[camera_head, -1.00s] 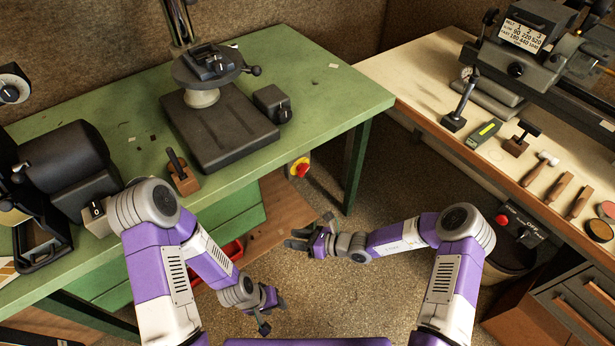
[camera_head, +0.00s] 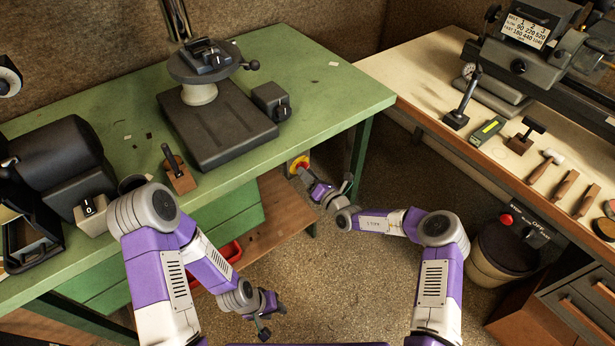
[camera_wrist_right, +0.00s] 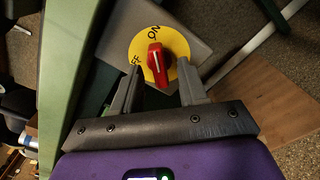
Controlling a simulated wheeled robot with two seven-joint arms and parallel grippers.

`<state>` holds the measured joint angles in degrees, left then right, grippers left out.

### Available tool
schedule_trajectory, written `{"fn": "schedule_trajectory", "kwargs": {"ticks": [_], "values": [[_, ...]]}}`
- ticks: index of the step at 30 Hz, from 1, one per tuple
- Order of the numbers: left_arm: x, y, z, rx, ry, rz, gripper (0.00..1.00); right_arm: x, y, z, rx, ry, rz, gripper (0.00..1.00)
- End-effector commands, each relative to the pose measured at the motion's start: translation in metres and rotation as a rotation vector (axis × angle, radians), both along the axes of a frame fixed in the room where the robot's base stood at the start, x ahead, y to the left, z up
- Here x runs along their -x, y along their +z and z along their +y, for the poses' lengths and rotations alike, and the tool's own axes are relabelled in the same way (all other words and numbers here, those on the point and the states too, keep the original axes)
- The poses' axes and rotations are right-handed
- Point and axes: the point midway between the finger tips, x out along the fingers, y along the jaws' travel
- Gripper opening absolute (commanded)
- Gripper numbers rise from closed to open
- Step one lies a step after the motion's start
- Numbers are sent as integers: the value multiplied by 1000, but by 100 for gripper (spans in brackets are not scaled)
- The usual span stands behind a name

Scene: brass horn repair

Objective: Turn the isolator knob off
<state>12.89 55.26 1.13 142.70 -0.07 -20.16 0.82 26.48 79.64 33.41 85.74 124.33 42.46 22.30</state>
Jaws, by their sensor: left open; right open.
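The isolator knob is a red handle on a round yellow plate, on a grey box under the front edge of the green bench. In the right wrist view the red knob (camera_wrist_right: 155,64) stands between my right fingertips, with a gap to each finger. Its white line points towards the ON mark at the top; the OFF mark is on the left and partly hidden. In the head view the yellow plate (camera_head: 298,162) is partly covered by my right gripper (camera_head: 322,181), which is open and empty. My left gripper (camera_head: 266,314) is open and empty, low over the floor.
The green bench (camera_head: 325,75) edge lies just above the knob, and a bench leg (camera_head: 361,155) stands right of it. A wooden lower shelf (camera_head: 283,225) and a red tray (camera_head: 230,250) lie below. Open floor separates the two benches.

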Motion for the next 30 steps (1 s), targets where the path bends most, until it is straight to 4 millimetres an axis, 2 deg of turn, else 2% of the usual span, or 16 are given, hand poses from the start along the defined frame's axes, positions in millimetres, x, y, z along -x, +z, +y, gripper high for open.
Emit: {"fn": "schedule_trajectory", "kwargs": {"ticks": [9, 15, 18, 30], "values": [[0, -1, 0, 0, 0, 0, 43, -3, 1, 2, 0, 0, 0, 43], [0, -1, 0, 0, 0, 0, 43, -3, 1, 2, 0, 0, 0, 12], [0, -1, 0, 0, 0, 0, 43, -3, 0, 2, 0, 1, 1, 0], [0, 7, 0, 0, 0, 0, 43, -2, 1, 2, 43, 1, -28, 0]]}}
